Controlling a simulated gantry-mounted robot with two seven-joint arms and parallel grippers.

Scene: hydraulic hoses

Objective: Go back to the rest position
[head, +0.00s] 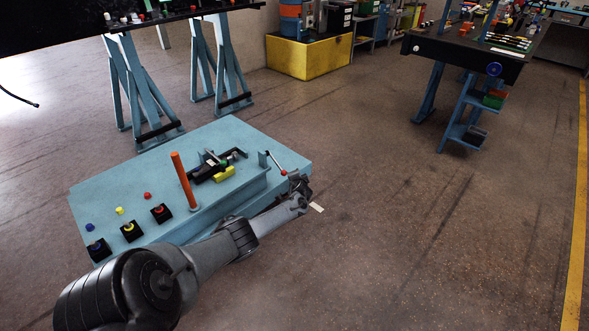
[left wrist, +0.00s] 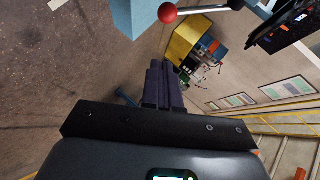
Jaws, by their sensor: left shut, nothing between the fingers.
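My left arm reaches in from the lower left of the head view. Its gripper (head: 303,186) is at the right edge of the blue table (head: 235,135), next to a metal lever with a red ball knob (head: 284,172). In the left wrist view the two dark fingers (left wrist: 160,68) are together and hold nothing. The red ball knob (left wrist: 168,13) shows above the fingers there, apart from them. My right gripper is not in view.
On the blue table stand an orange post (head: 185,181), a black fixture (head: 217,165) and several black blocks with coloured fittings. A yellow bin (head: 309,57) stands at the back, and a workbench (head: 470,52) at the right. The floor right of the blue table is clear.

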